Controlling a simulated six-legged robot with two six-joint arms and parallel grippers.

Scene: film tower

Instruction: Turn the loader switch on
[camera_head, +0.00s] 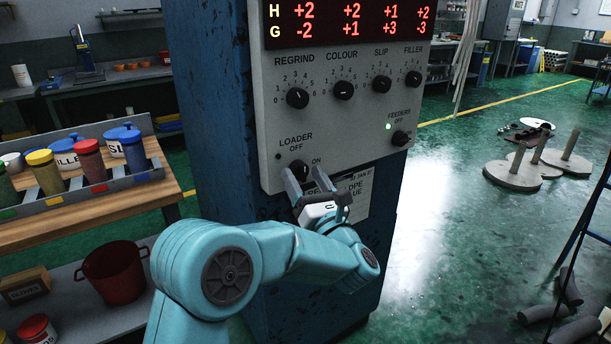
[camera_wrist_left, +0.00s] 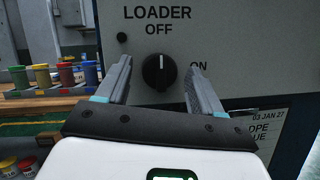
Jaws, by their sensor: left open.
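The loader switch (camera_head: 298,170) is a black rotary knob low on the grey panel, labelled LOADER, with OFF above it and ON to its right. In the left wrist view the knob (camera_wrist_left: 159,72) shows its white mark pointing up at OFF. The small lamp (camera_wrist_left: 122,37) to its upper left is dark. My left gripper (camera_head: 307,174) is in front of the panel at the knob. In the wrist view its open fingers (camera_wrist_left: 160,80) stand one on each side of the knob, with gaps on both sides. My right gripper is not in view.
The panel (camera_head: 350,130) also carries the regrind, colour, slip and filler knobs and the feeders knob (camera_head: 400,138), whose lamp is green. A paper label (camera_head: 358,197) hangs just below and right of the loader. A bench (camera_head: 85,215) with coloured pots stands left.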

